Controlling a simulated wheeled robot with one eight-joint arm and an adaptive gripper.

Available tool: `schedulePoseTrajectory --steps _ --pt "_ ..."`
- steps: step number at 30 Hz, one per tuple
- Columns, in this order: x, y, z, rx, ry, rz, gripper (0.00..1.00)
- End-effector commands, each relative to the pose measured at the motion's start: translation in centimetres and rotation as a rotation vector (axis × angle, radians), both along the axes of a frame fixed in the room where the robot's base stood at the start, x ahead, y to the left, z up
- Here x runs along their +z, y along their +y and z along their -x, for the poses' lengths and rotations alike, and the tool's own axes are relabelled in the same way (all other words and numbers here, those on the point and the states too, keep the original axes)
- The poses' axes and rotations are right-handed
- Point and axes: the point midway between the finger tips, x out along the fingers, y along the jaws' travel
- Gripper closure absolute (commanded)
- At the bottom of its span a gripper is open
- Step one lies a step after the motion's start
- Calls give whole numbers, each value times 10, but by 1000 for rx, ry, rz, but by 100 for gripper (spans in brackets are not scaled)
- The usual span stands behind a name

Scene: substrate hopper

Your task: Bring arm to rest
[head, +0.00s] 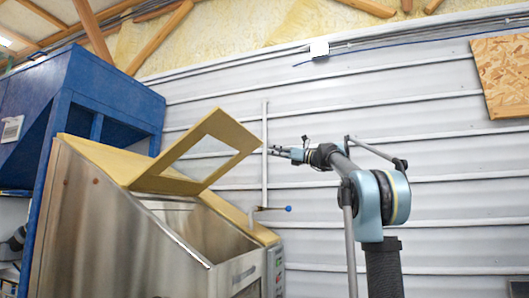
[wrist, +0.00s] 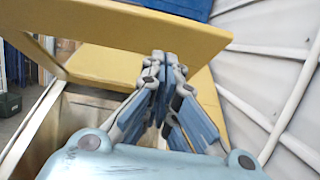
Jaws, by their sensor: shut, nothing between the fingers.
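My gripper (head: 275,150) is raised in the head view, pointing left, in front of the white ribbed wall. It is beside the raised tan lid (head: 208,128) of the steel hopper (head: 110,235); a gap between them shows in the picture. In the wrist view my gripper (wrist: 165,62) has its blue-padded fingers together and empty, with the tan lid (wrist: 100,65) behind them. The hopper's open steel mouth lies at the lower left of that view. My arm is bent at its blue joint at the right of the head view.
A blue frame (head: 90,85) stands over the hopper at the left. A thin rod with a blue knob (head: 288,209) sticks out by the hopper's right side. The white wall (head: 440,190) is behind my arm. The space right of my arm looks clear.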

Motion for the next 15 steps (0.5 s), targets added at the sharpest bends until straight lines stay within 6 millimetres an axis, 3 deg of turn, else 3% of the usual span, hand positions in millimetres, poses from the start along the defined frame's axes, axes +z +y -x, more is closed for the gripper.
schedulePoseTrajectory --steps 6,15 --pt "-8 -36 10 0 -1 0 100" --pt "-12 -54 17 6 -1 0 100"
